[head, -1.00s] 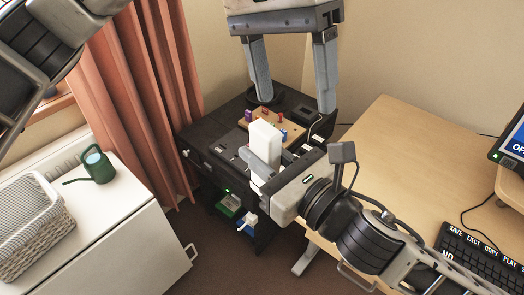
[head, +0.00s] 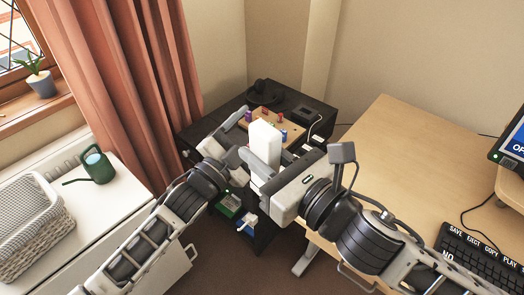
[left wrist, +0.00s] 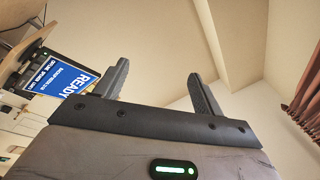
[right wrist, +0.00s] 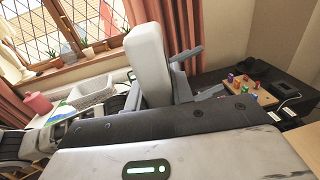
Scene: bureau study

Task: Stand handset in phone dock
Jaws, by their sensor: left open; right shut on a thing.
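My right gripper (head: 268,157) is shut on the white handset (head: 265,142), held upright in front of the dark cabinet. In the right wrist view the handset (right wrist: 148,62) stands between the fingers, its lower end hidden behind the gripper body. My left gripper (head: 238,146) is just left of the handset; the head view does not show whether they touch. In the left wrist view its fingers (left wrist: 160,92) are apart with nothing between them. A small black box (head: 306,113) on the cabinet has a pale cabled piece (head: 316,139) near it; I cannot tell which is the phone dock.
A light wooden desk (head: 385,150) with a keyboard (head: 480,250) is at right. A green watering can (head: 98,166) and basket (head: 30,222) are at left.

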